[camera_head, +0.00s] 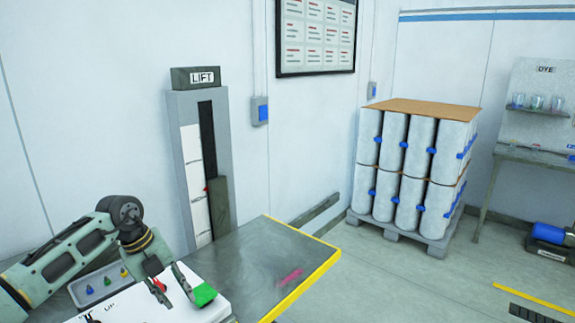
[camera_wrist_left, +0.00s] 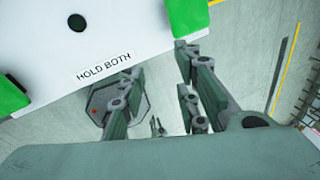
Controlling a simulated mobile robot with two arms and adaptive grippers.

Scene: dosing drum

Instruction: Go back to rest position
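My left gripper (camera_head: 177,296) hangs just beside the green pad (camera_head: 204,294) on the right end of a white panel (camera_head: 150,304). Its fingers are spread with nothing between them. In the left wrist view, the white panel (camera_wrist_left: 60,50) carries a HOLD BOTH label, a dark round spot and green pads at both sides. The right-hand green pad (camera_wrist_left: 187,16) lies beyond one fingertip; whether they touch cannot be told. My right gripper cannot be made out.
A grey table with a yellow edge (camera_head: 265,262) bears a pink strip (camera_head: 290,276) and a tray (camera_head: 95,287) of small coloured items. A LIFT column (camera_head: 200,165) stands behind.

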